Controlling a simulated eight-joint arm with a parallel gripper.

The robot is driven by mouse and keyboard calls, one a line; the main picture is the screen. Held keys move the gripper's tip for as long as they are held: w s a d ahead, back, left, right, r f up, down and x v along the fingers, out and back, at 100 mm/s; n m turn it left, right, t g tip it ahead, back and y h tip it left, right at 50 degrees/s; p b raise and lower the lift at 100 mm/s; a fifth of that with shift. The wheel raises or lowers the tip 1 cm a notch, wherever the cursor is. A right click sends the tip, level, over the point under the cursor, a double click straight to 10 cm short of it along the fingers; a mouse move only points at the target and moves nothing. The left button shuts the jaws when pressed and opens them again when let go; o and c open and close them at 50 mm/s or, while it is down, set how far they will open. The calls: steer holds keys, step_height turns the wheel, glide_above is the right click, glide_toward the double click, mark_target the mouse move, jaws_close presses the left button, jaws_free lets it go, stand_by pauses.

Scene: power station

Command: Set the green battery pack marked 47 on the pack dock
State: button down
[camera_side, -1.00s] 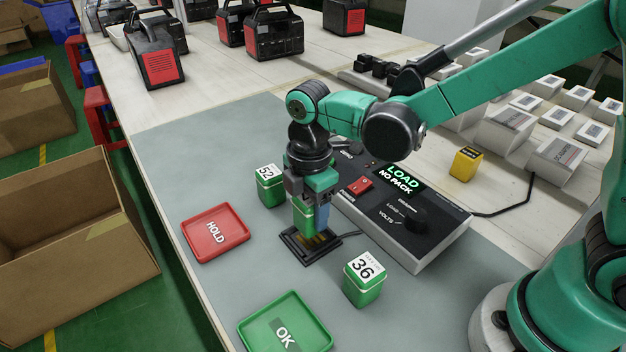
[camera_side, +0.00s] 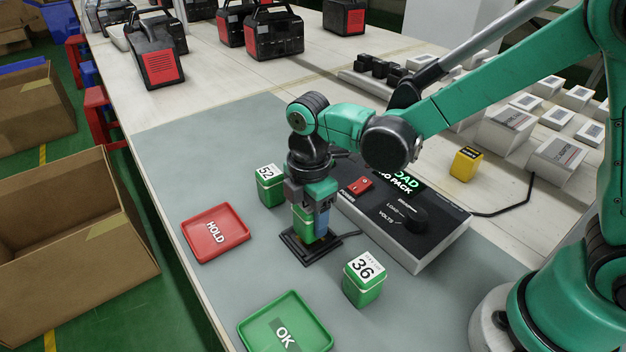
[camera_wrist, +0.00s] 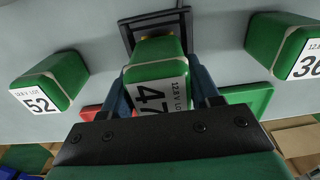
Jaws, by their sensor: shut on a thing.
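The green pack marked 47 (camera_wrist: 158,75) is between the two blue fingers of my gripper (camera_wrist: 165,98) in the wrist view. My gripper is shut on it. In the side view my gripper (camera_side: 311,222) points down over the black pack dock (camera_side: 310,256), and the pack's lower part (camera_side: 303,228) shows between the fingers. The pack looks upright and low at the dock, whose frame also shows in the wrist view (camera_wrist: 130,32). I cannot tell whether its underside touches the dock.
Green pack 52 (camera_side: 270,186) stands behind left of the dock, and green pack 36 (camera_side: 363,280) at its front right. A red HOLD tray (camera_side: 240,250) lies left and a green OK tray (camera_side: 326,338) in front. The load tester (camera_side: 440,240) stands close on the right.

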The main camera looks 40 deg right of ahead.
steer(key=shift+f, duration=0.65)
stand_by(0.3)
steer(key=shift+c, duration=0.6)
jaws_free()
step_height(320, 180, up, 5)
steer(key=shift+r, duration=0.1)
steer(key=shift+d+r, duration=0.15)
steer(key=shift+r, duration=0.15)
steer(key=s+d+r+m+t, duration=0.2)
steer(key=d+m, duration=0.3)
steer(key=m, duration=0.4)
steer(key=s+d+r+m+t, duration=0.3)
steer(key=d+m+t, duration=0.2)
steer(key=m, duration=0.4)
steer(key=shift+s+d+r, duration=0.15)
steer(key=shift+d, duration=0.25)
